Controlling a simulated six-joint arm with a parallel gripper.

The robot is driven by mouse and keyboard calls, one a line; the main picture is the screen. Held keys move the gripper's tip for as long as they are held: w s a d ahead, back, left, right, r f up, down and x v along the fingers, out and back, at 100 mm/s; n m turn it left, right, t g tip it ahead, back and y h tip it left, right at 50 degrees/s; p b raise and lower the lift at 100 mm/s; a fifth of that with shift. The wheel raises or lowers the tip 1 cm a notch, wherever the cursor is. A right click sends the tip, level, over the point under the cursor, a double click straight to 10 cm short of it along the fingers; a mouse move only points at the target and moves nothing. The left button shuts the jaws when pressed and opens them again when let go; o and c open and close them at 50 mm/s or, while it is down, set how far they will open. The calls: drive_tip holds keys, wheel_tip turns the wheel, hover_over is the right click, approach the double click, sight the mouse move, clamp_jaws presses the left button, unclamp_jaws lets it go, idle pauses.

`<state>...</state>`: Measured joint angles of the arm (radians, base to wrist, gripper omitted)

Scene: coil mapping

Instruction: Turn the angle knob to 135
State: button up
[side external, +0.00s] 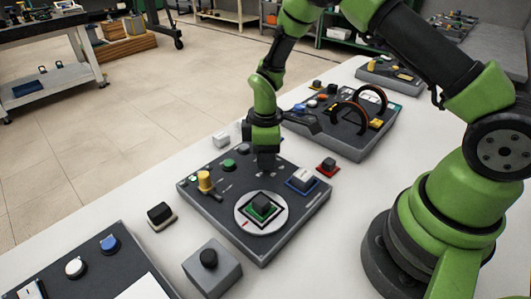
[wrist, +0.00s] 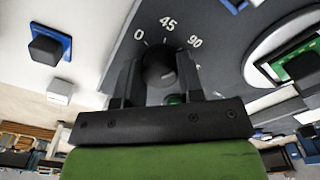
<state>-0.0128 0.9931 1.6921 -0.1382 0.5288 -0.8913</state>
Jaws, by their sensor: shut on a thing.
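The angle knob (wrist: 158,68) is dark and round, on the dark grey panel (side external: 228,205). In the wrist view the marks 0, 45 and 90 arc above it. No 135 mark can be read there; my right finger covers part of the dial. A small pale mark shows on the knob, but its heading is hard to read. My gripper (wrist: 158,82) has one finger on each side of the knob and is shut on it. In the side view my gripper (side external: 266,165) points down at the panel's back edge and hides the knob.
The same panel carries a yellow handle (side external: 205,181), a white disc (side external: 244,221) with a black block on a green square, and a blue-based block (side external: 302,178). A red-based block (side external: 327,165) stands beside it. Another panel with black arches (side external: 349,118) lies behind.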

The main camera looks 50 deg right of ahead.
drive_tip(key=shift+m, duration=0.3)
drive_tip(key=m, duration=0.3)
drive_tip(key=shift+m, duration=2.6)
drive_tip(key=o, duration=0.9)
wheel_tip(320, 180, up, 10)
